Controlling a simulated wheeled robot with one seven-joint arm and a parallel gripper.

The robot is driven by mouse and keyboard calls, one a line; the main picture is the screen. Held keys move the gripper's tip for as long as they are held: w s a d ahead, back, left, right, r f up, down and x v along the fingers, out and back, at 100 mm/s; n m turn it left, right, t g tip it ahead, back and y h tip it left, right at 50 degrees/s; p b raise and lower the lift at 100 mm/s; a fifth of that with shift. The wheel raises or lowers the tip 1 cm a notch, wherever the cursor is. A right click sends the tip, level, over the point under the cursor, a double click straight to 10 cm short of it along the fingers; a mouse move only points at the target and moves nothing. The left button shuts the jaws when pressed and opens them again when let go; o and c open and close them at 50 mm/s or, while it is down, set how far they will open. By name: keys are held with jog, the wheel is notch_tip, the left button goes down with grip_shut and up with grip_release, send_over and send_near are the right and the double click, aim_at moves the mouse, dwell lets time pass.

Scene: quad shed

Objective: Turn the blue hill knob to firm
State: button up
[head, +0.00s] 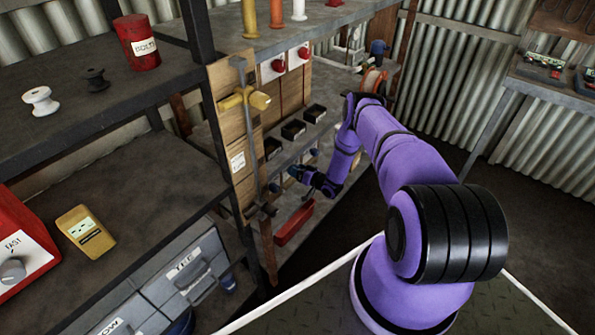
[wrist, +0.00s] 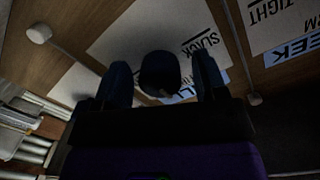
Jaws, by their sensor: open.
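The hill knob (wrist: 160,72) is a round, dark blue knob in the wrist view. A blue label (wrist: 183,92) by the knob is partly hidden and seems to end in "LL". The knob's pointer direction is not clear. In the head view my gripper (head: 297,173) is low at the shelf front.
Another card (wrist: 275,20) reads "TIGHT" upside down, above a blue label (wrist: 292,52) ending in "EEK". A pale round knob (wrist: 39,32) is at upper left. In the head view, a dark metal post (head: 250,150) stands left of my gripper and a red tray (head: 294,222) lies below.

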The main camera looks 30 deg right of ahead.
jog(key=v, duration=1)
jog(key=shift+s+d, duration=0.15)
jog(key=shift+s, duration=0.25)
